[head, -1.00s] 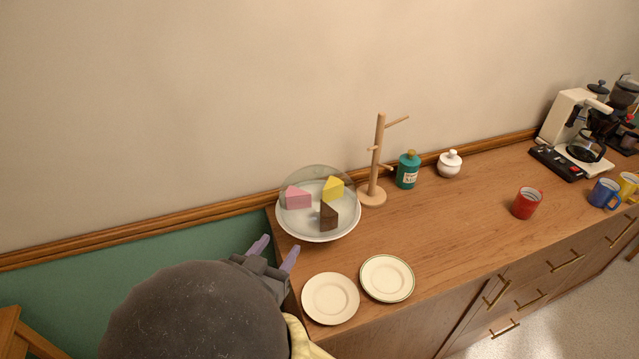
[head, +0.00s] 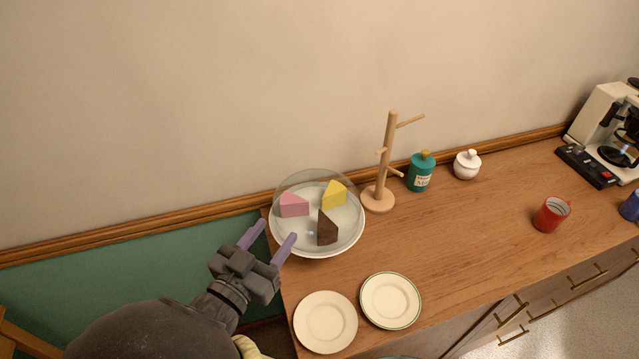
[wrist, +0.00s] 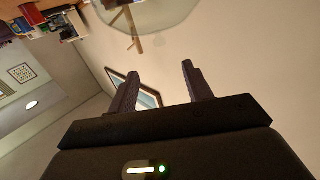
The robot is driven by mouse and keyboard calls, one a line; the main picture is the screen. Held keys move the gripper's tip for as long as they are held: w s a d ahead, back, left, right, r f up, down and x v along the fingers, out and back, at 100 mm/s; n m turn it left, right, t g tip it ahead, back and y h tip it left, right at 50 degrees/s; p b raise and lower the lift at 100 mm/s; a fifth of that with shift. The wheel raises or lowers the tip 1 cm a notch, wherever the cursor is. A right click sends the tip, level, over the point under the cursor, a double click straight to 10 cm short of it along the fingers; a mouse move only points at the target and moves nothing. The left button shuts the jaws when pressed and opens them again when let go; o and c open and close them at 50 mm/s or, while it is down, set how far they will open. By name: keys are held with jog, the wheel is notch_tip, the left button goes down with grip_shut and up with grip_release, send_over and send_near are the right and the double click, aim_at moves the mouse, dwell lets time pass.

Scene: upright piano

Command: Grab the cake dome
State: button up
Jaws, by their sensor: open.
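The cake dome (head: 309,180) is a clear, faintly visible cover over a white cake stand (head: 332,252) at the left end of the wooden sideboard. Under it are a pink slice (head: 293,205), a yellow slice (head: 335,195) and a brown slice (head: 326,228). My gripper (head: 270,240) is open and empty at the near left side of the stand, its lavender fingers pointing towards the dome. In the wrist view, a clear rounded edge, likely the dome (wrist: 150,12), shows at the top beyond the open fingers (wrist: 160,84).
Two small plates (head: 326,322) (head: 390,301) lie in front of the stand. A wooden mug tree (head: 384,165), a teal bottle (head: 422,172) and a white lidded pot (head: 467,164) stand to the right. A red mug (head: 551,214) is farther right. The sideboard's middle is clear.

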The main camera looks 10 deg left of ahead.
dwell(0.3)
jog(key=p, duration=0.2)
send_near(313, 182)
jog(key=x, duration=0.5)
jog(key=shift+w+d, duration=0.15)
jog(key=shift+w, duration=0.15)
jog(key=shift+w+f, duration=0.1)
jog(key=shift+w, duration=0.25)
jog(key=shift+s, duration=0.1)
